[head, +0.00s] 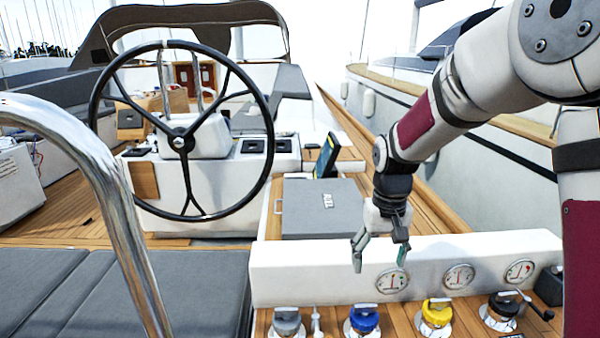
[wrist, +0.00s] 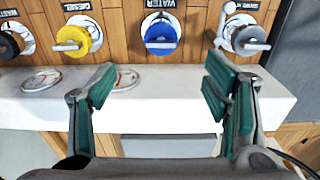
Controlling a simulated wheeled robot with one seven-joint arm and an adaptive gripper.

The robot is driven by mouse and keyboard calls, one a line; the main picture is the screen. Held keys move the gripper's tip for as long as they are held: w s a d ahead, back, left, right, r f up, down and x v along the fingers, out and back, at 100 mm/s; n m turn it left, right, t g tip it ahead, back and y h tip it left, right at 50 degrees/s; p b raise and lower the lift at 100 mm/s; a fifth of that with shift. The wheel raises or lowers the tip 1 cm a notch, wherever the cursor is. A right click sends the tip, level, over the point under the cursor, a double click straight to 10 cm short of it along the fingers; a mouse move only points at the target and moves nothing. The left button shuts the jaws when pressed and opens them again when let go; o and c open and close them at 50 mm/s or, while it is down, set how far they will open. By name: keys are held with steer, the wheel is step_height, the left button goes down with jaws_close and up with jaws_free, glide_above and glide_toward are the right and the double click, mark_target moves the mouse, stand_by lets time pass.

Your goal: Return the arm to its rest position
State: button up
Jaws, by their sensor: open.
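My gripper (head: 380,252) hangs from my arm at the right of the head view, pointing down over the white gauge ledge. In the wrist view my gripper (wrist: 160,95) has its two green-padded fingers spread wide, with nothing between them. My arm is bent, reaching in from the upper right of the head view.
Blue cap (head: 363,320), yellow cap (head: 436,314), black cap (head: 502,308) and grey cap (head: 287,322) line the wooden panel. Round gauges (head: 392,281) sit on the ledge. A steering wheel (head: 180,142), grey box (head: 322,207) and steel rail (head: 110,190) stand leftward.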

steer(key=s+r+t, duration=0.2)
steer(key=s+r, duration=0.9)
steer(key=s, duration=0.2)
steer(key=s+r+t+p, duration=0.1)
steer(key=s+r, duration=0.1)
steer(key=s, duration=1.4)
steer(key=shift+t, duration=0.3)
steer(key=shift+d+r, duration=0.1)
